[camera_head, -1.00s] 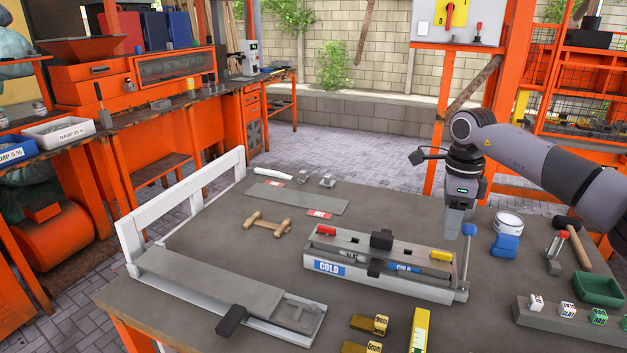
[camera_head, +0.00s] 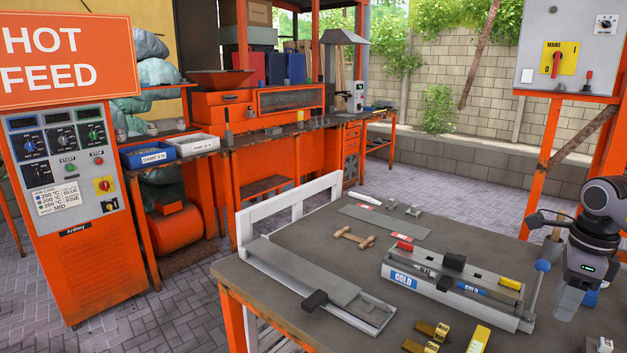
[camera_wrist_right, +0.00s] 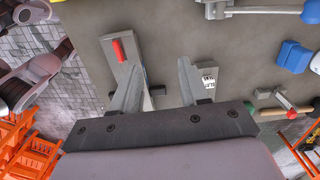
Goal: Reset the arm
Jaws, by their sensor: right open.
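My right gripper (camera_head: 567,305) hangs at the right edge of the head view, pointing down beside the right end of the long grey mould labelled COLD (camera_head: 404,280). In the right wrist view its two fingers (camera_wrist_right: 157,82) are spread apart with nothing held between them. A grey block with a red part (camera_wrist_right: 118,50) shows behind the left finger, and a small white lettered piece (camera_wrist_right: 208,77) is beside the right finger. My left gripper is not in view.
A blue-knobbed lever (camera_head: 542,266) stands close to my right gripper. An orange HOT FEED cabinet (camera_head: 70,240) stands left. The table's middle (camera_head: 330,265) has bare room.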

